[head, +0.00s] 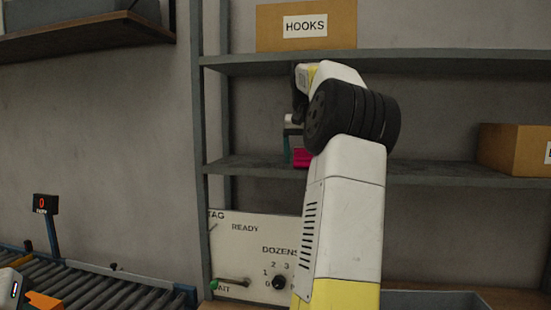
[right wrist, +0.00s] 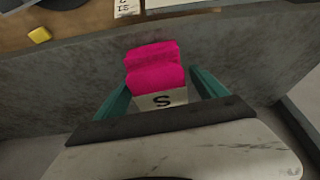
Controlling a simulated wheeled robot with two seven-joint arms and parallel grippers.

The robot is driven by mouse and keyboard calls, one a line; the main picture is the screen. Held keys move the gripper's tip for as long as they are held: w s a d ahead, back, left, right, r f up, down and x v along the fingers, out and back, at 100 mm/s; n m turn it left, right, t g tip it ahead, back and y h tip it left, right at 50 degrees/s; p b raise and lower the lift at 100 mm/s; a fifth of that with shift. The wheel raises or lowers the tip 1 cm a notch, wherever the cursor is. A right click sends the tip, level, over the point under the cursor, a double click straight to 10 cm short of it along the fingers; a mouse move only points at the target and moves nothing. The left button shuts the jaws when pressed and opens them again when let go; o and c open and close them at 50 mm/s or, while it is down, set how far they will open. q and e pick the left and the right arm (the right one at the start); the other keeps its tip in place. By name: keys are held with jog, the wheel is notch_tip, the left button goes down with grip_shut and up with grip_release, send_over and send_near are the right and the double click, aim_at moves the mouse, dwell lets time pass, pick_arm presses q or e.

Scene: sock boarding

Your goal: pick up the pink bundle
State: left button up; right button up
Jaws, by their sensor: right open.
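The pink bundle (right wrist: 154,66) lies on the grey shelf board, with a pale band marked "S" around or on its near end. In the right wrist view it sits between the two teal fingers of my right gripper (right wrist: 160,82), which are spread with the bundle between them. In the head view the bundle (head: 301,157) shows only in part, at the middle shelf behind my right wrist. My right gripper (head: 290,150) is mostly hidden there by the wrist. My left gripper cannot be made out.
Another cardboard box (head: 515,150) is at the right of the middle shelf (head: 250,168). A TAG panel (head: 250,250) with a dial stands below. A roller conveyor (head: 90,290) is at lower left.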

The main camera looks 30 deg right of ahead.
jog(key=c, duration=1.5)
jog(key=shift+c, duration=0.2)
jog(key=shift+r, duration=0.2)
